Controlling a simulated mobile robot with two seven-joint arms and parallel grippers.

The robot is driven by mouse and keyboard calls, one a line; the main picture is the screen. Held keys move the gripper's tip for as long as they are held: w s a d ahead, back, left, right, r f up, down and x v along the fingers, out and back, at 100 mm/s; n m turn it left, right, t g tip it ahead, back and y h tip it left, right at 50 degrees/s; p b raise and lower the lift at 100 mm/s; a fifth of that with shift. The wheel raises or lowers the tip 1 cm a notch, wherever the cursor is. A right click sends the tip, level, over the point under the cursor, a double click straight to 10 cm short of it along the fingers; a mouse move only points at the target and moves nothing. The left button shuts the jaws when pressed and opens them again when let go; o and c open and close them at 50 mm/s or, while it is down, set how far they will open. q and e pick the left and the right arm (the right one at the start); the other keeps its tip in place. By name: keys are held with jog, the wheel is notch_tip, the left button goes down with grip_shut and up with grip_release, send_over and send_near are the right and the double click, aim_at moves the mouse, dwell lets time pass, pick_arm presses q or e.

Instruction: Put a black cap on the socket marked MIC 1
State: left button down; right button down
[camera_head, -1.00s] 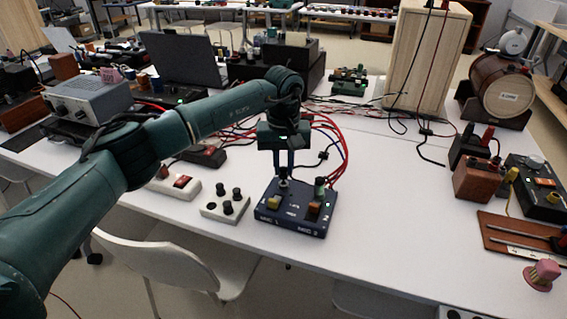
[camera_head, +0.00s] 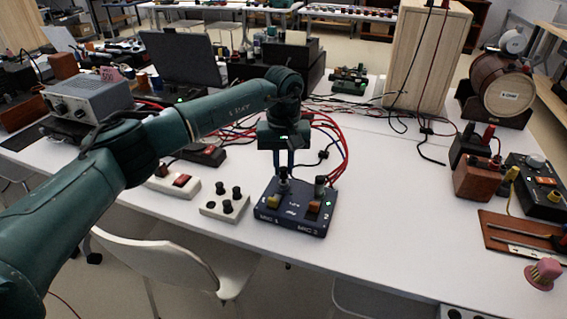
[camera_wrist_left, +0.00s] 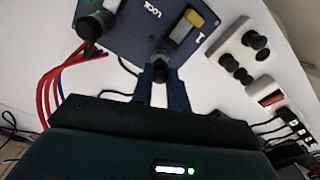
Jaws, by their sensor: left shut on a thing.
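The dark blue box (camera_head: 292,222) has MIC 1 on its left and MIC 2 on its right; it also shows in the left wrist view (camera_wrist_left: 130,32). My left gripper (camera_head: 284,176) points down over the MIC 1 side, behind the yellow switch (camera_head: 273,202). In the left wrist view its fingers (camera_wrist_left: 163,78) are shut on a small black cap (camera_wrist_left: 160,70). The cap is at the MIC 1 socket, which is mostly hidden; I cannot tell whether it is seated. A dark greenish cylinder (camera_head: 320,186) stands at MIC 2. My right gripper is not in view.
A white block (camera_head: 214,212) with black caps (camera_head: 228,206) stands left of the box. A power strip (camera_head: 178,188) lies beyond it. Red and blue cables (camera_head: 342,150) loop behind the box.

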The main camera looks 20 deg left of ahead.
aim_at(283, 168)
pick_arm(q)
jog(key=shift+f+b, duration=0.6)
jog(key=shift+f, duration=0.3)
dwell(0.4)
jog(key=c, duration=1.3)
grip_release()
jog(key=shift+r, duration=0.1)
jog(key=shift+r+p, duration=2.35)
jog(key=shift+r, duration=1.35)
